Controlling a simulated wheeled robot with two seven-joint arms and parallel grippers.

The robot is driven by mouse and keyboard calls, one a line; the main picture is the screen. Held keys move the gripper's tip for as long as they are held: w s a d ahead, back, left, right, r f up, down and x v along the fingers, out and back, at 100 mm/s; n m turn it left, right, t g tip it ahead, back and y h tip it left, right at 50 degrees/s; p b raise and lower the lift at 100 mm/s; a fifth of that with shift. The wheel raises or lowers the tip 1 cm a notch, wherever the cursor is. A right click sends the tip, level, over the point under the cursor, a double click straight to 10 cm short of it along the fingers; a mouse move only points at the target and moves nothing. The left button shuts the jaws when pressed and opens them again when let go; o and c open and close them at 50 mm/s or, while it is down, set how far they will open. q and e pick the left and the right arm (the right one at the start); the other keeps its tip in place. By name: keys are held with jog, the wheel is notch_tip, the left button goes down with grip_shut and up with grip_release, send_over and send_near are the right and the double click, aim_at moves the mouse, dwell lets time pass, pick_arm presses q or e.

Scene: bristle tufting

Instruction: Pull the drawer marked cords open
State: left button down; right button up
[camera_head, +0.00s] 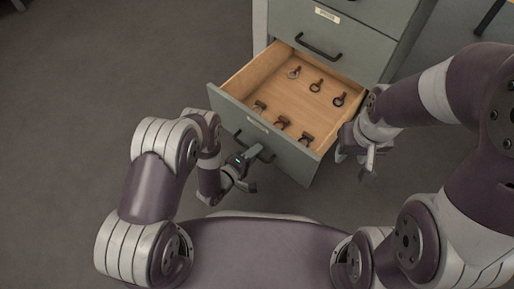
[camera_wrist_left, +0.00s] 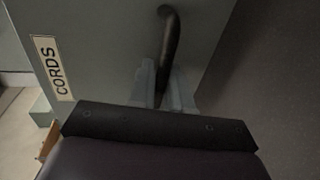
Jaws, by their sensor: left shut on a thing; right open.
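The drawer marked cords (camera_head: 293,154) stands pulled out of the grey cabinet, its wooden inside showing. Its CORDS label (camera_wrist_left: 52,68) is readable in the left wrist view. My left gripper (camera_head: 250,156) is at the drawer front, shut on the dark bar handle (camera_wrist_left: 170,40); its two fingers (camera_wrist_left: 162,88) lie either side of the bar in the left wrist view. Part of the handle is hidden by the gripper in the head view. My right gripper (camera_head: 362,154) is open and empty, beside the drawer's right front corner; whether it touches cannot be told.
Several small dark and brown ring-ended items (camera_head: 315,86) lie in two rows inside the drawer. Above it is a shut drawer with a dark handle (camera_head: 318,47) and a pale label. Grey floor (camera_head: 100,70) is clear to the left.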

pick_arm(q)
jog(key=shift+s+a, duration=0.35)
jog(key=shift+s, duration=0.15)
pick_arm(e)
jog(key=shift+s+a, duration=0.2)
jog(key=shift+s, duration=0.1)
pick_arm(q)
jog(key=c, duration=1.2)
grip_release()
jog(key=shift+c, duration=0.2)
pick_arm(e)
jog(key=shift+r, duration=0.1)
